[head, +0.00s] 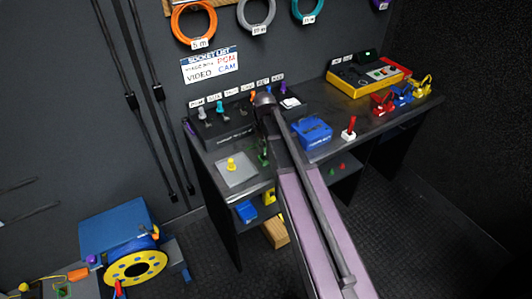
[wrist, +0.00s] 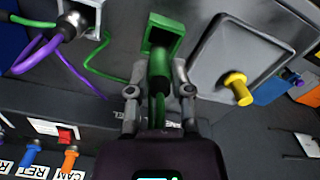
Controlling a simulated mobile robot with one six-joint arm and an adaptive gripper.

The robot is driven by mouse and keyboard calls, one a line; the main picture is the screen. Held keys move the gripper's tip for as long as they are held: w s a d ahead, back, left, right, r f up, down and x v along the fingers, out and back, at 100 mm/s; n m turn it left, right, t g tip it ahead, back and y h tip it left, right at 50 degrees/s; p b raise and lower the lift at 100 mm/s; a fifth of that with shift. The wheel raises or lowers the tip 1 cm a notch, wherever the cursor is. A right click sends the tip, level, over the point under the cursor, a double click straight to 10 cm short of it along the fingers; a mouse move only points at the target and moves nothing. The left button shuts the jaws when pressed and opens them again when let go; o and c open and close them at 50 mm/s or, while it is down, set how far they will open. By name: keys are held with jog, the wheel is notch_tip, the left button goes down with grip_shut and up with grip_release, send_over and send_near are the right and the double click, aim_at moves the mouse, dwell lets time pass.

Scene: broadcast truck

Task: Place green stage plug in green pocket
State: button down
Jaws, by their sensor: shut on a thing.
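The green stage plug (wrist: 158,68) is between the two fingers of my gripper (wrist: 157,82), in the middle of the wrist view. The fingers are shut on it, one on each side. Its front end overlaps a square green pocket (wrist: 176,27) just beyond; I cannot tell how deep it sits. A green cable (wrist: 90,65) loops out to the left.
A purple cable (wrist: 38,58) ends at a metal connector on the left. A row of sockets and a blue case (head: 312,132) are on the bench.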

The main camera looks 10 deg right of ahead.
aim_at(265, 155)
jog(key=shift+s+f+b, duration=0.1)
jog(key=shift+f+b, duration=1.1)
jog(key=shift+f, duration=0.3)
jog(key=shift+f, duration=0.2)
jog(key=c, duration=0.5)
grip_release()
jog(key=shift+r, duration=0.1)
jog(key=shift+c, duration=0.2)
jog(key=shift+r, duration=0.15)
notch_tip(265, 155, up, 12)
jog(key=p, duration=1.2)
